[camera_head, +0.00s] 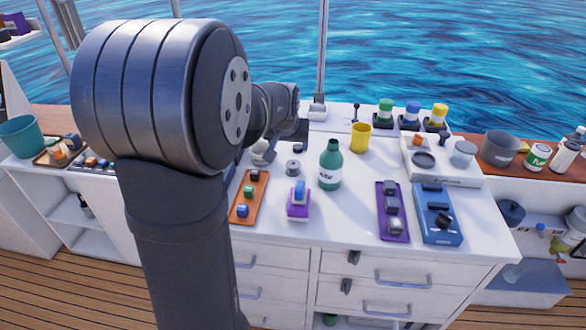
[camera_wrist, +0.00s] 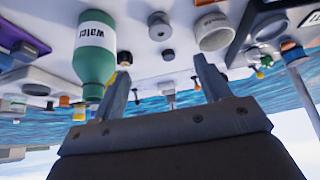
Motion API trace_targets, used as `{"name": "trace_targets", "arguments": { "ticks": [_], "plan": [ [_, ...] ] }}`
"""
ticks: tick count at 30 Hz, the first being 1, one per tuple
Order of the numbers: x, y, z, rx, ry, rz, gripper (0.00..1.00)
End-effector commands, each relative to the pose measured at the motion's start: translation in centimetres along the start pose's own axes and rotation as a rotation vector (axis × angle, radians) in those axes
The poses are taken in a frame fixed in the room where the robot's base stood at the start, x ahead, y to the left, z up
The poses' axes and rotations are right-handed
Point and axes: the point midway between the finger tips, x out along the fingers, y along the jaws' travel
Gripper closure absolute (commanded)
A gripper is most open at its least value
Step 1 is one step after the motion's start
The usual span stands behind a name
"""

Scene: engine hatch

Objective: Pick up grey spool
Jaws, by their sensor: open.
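The grey spool (camera_head: 293,167) stands on the white counter, left of the green bottle (camera_head: 331,165) and right of an orange tray (camera_head: 249,198). In the wrist view, which is upside down, a small round grey thing (camera_wrist: 160,25) that looks like the spool is right of the green bottle (camera_wrist: 95,48). My gripper (camera_wrist: 161,66) is open, its two fingers apart with nothing between them. The spool is beyond the fingertips, not touching them. In the head view my large arm joint hides much of the arm, and the fingers cannot be made out clearly.
A purple block with a blue piece (camera_head: 298,204) is in front of the spool. A yellow cup (camera_head: 360,137), a purple tray (camera_head: 393,228) and a blue tray (camera_head: 437,228) are to the right. Bare counter lies between the bottle and the purple tray.

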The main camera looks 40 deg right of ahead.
Motion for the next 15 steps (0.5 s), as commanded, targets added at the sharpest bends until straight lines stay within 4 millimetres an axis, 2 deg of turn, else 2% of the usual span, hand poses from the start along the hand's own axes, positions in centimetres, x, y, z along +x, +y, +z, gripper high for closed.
{"name": "trace_targets", "arguments": {
  "ticks": [15],
  "plan": [
    [9.2,0.0,0.1,0.000,-0.005,0.000,0.30]
  ]
}}
